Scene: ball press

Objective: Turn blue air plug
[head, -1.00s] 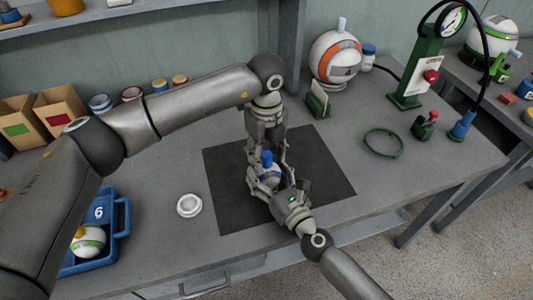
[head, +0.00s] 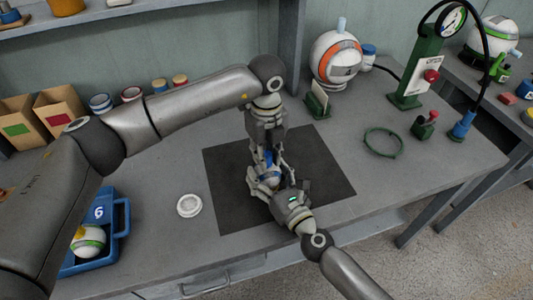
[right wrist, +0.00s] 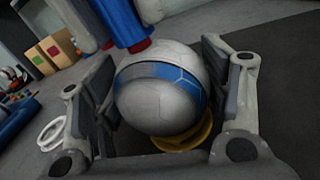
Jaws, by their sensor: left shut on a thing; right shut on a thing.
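The white ball with a blue band (right wrist: 160,95) is between the fingers of my right gripper (right wrist: 160,100), which is shut on it. In the head view the ball (head: 266,178) is mostly hidden by the grippers above the dark mat (head: 325,175). The blue air plug (right wrist: 122,20), with a red lower end, stands at the top of the ball; I cannot tell how deep it sits. My left gripper (head: 268,158) comes down from above and is shut on the plug (head: 268,155), its fingers on either side.
A yellow ring-like part (right wrist: 188,137) shows under the ball. A white ring (head: 189,205) lies left of the mat. A blue crate (head: 122,215) holds another ball. A green ring (head: 383,143), a green pump stand (head: 410,80) and an orange-banded ball (head: 335,60) stand to the right.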

